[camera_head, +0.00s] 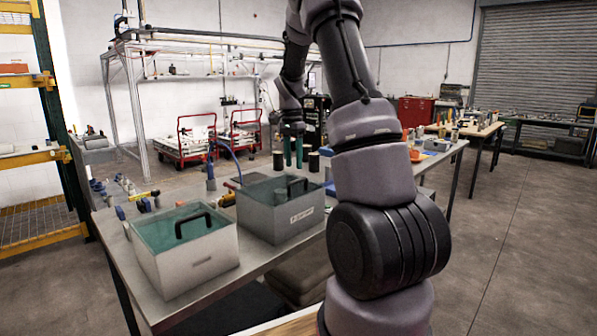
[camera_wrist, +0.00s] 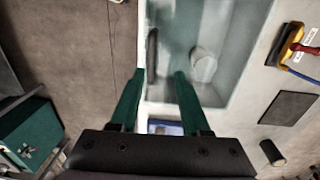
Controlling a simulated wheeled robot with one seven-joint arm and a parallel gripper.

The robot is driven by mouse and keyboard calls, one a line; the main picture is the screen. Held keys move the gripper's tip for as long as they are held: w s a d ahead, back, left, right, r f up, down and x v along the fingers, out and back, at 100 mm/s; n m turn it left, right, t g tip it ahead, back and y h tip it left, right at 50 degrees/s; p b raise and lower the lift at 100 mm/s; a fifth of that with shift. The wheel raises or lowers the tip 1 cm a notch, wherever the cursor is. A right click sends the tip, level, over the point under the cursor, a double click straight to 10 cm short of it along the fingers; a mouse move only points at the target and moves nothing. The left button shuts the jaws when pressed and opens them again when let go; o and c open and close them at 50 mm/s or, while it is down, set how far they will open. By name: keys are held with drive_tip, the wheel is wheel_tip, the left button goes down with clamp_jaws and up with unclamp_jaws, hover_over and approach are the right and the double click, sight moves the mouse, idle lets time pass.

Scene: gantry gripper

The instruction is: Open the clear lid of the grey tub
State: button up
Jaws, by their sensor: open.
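Two pale grey tubs with clear, teal-tinted lids stand side by side on the bench in the head view: a left tub (camera_head: 200,262) and a right tub (camera_head: 290,222) with a label on its front. Both lids look shut. The left lid has a black handle (camera_head: 193,224), and the right lid has one (camera_head: 297,187) too. My gripper (camera_head: 292,166) has green fingers and is open and empty, just above the right tub's handle. In the wrist view its fingertips (camera_wrist: 158,73) are on either side of the dark handle (camera_wrist: 152,50); contact cannot be told. A pale round thing (camera_wrist: 203,66) shows through the lid.
The grey bench (camera_head: 210,286) holds loose tools left of and behind the tubs. Dark cylinders (camera_head: 277,160) (camera_head: 314,163) stand behind the right tub. The wrist view shows an orange-and-black tool (camera_wrist: 288,45) and a dark flat plate (camera_wrist: 288,108) beside the tub.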

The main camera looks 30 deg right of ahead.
drive_tip(key=shift+s+d+f+t+y, duration=0.1)
drive_tip(key=shift+s+f+t, duration=0.2)
drive_tip(key=shift+f, duration=0.25)
drive_tip(key=shift+s+d+f+t+y, duration=0.1)
drive_tip(key=shift+s+f+t, duration=0.2)
drive_tip(key=shift+f, duration=0.2)
drive_tip(key=shift+s+d+f+t+y, duration=0.1)
drive_tip(key=shift+s+f+t, duration=0.1)
drive_tip(key=shift+f+t, duration=0.3)
drive_tip(key=shift+r, duration=0.1)
